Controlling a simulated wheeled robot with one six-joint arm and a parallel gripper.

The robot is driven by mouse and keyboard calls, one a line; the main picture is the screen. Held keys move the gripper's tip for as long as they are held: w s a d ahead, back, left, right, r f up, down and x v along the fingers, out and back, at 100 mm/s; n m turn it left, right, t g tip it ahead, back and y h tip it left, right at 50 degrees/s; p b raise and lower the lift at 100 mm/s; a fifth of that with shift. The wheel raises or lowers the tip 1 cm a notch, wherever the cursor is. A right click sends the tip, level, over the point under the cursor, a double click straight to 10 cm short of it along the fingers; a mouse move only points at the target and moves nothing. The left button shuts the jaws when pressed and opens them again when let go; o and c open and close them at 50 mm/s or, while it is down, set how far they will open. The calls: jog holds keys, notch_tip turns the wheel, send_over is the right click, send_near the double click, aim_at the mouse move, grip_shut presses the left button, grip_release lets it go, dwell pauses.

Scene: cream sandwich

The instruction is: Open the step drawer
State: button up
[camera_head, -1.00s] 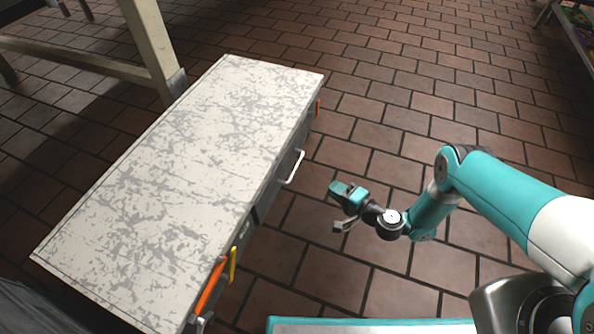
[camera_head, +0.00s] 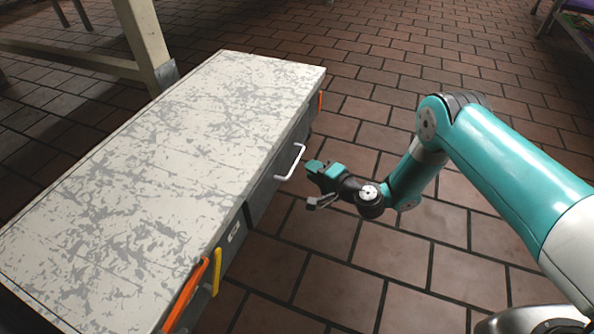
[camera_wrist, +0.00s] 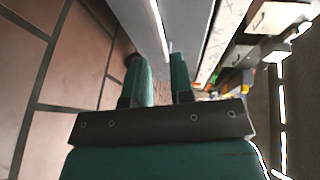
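A low step unit with a mottled white top (camera_head: 190,130) stands on the left in the head view. Its dark drawer front (camera_head: 266,190) faces right and carries a white bar handle (camera_head: 292,163). The drawer looks shut, flush with the side. My gripper (camera_head: 311,184) is just right of the handle, its fingers apart and pointing toward it, with a small gap and no clear contact. In the wrist view my two teal fingers (camera_wrist: 162,75) are spread with nothing visible gripped between them. The grey face of the unit lies ahead of them.
Orange (camera_head: 186,295) and yellow (camera_head: 216,272) handles stick out at the unit's near end. Another orange piece (camera_head: 320,100) is at the far end. A table leg (camera_head: 143,40) stands behind the unit. The brown tiled floor (camera_head: 400,60) is clear to the right.

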aim_at(297, 160)
jog(key=b+x, duration=0.3)
jog(key=x, duration=0.4)
grip_shut()
